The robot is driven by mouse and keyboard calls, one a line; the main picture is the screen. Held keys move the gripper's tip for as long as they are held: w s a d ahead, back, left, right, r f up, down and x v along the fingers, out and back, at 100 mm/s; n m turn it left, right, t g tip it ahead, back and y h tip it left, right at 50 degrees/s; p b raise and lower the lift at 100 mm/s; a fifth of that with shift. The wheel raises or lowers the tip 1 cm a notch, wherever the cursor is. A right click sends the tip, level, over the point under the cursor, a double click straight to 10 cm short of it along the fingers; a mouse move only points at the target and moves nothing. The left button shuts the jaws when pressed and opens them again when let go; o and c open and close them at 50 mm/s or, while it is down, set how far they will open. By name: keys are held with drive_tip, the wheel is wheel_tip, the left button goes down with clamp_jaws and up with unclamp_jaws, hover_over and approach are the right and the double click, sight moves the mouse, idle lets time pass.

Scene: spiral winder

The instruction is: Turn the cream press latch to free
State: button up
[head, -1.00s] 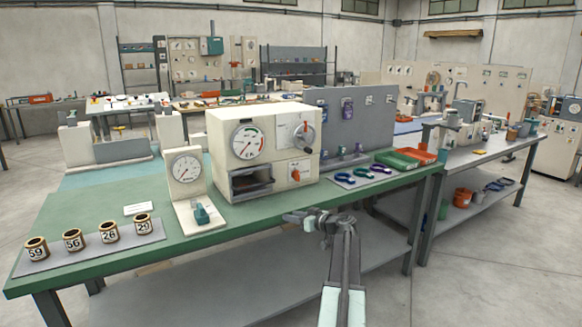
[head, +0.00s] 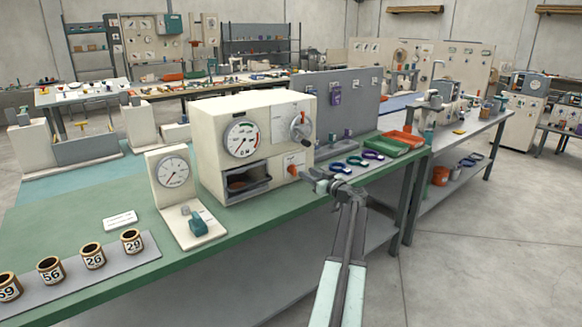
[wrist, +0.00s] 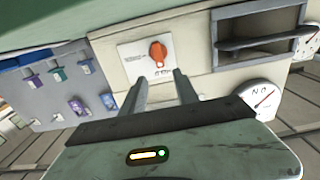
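The cream press (head: 252,104) is a box on the green bench with a round dial, a grey hand wheel and a dark open recess in its front. Its latch, an orange knob (head: 293,170) on a pale plate, is low on the front, right of the recess. In the wrist view the orange knob (wrist: 158,52) sits ahead of the fingertips, roughly in line with the gap between them. My gripper (wrist: 161,82) is open and empty, with two grey fingers apart. In the head view my gripper (head: 312,182) is just right of and below the knob; contact is not visible.
A small gauge stand (head: 171,174) with a teal lever is left of the press. Several numbered cups (head: 93,255) stand farther left. Coloured rings (head: 357,161) and a green tray (head: 383,147) lie to the right. Open floor lies right of the bench.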

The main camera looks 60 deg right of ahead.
sight(296, 167)
drive_tip(key=x, duration=0.8)
drive_tip(key=shift+a+f, duration=0.1)
clamp_jaws()
